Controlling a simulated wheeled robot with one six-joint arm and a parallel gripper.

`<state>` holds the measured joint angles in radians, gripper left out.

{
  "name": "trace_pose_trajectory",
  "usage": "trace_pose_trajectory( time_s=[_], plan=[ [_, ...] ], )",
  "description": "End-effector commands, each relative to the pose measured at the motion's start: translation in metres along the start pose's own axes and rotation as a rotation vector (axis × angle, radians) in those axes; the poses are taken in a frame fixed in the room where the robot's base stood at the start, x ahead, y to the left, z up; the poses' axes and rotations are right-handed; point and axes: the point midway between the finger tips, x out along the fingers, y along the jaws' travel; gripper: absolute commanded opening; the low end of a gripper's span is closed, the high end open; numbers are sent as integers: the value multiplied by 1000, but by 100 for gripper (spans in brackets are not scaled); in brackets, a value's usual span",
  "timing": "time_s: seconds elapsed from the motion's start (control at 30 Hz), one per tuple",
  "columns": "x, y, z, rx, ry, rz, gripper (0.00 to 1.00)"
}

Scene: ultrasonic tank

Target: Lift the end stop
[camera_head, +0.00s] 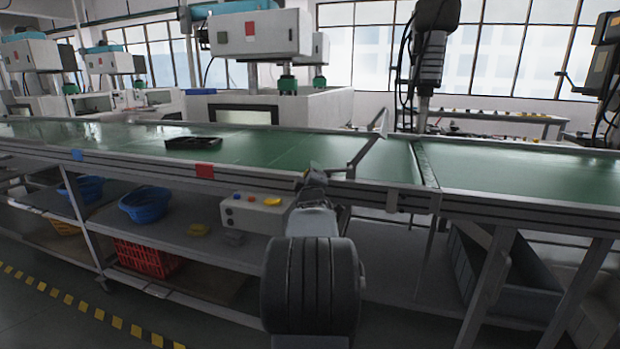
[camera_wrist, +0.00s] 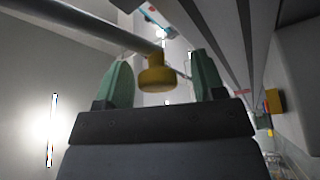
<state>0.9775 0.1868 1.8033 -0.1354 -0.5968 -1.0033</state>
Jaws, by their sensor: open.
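The end stop appears to be the thin grey metal bar (camera_head: 365,152) that rises at an angle over the near edge of the green conveyor, with a pale plate at its upper end. In the wrist view a grey round bar (camera_wrist: 85,22) enters from the upper left, with a yellow knob (camera_wrist: 156,76) near its end. My gripper (camera_wrist: 160,58) is open, its two green fingers standing on either side of the knob with gaps visible. In the head view my gripper (camera_head: 313,180) is at the conveyor's front rail, largely hidden by my own wrist.
The conveyor (camera_head: 270,153) runs across the view, with a dark tray (camera_head: 193,143) on it at the left. A control box (camera_head: 256,213) with buttons sits below the rail beside my arm. Blue baskets (camera_head: 146,204) and a red crate (camera_head: 147,259) stand on shelves below.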

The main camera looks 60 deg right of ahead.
Motion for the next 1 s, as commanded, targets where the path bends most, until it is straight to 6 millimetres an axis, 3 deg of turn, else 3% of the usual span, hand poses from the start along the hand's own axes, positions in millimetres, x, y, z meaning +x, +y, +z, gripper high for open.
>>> trace_pose_trajectory(
  time_s=[0.27, 0.8, 1.0],
  plan=[
    [-7, 2, -1, 0, 2, 3, 63],
    [-107, 1, 0, -1, 1, 2, 63],
    [-130, 1, 0, 0, 0, 2, 63]
  ],
)
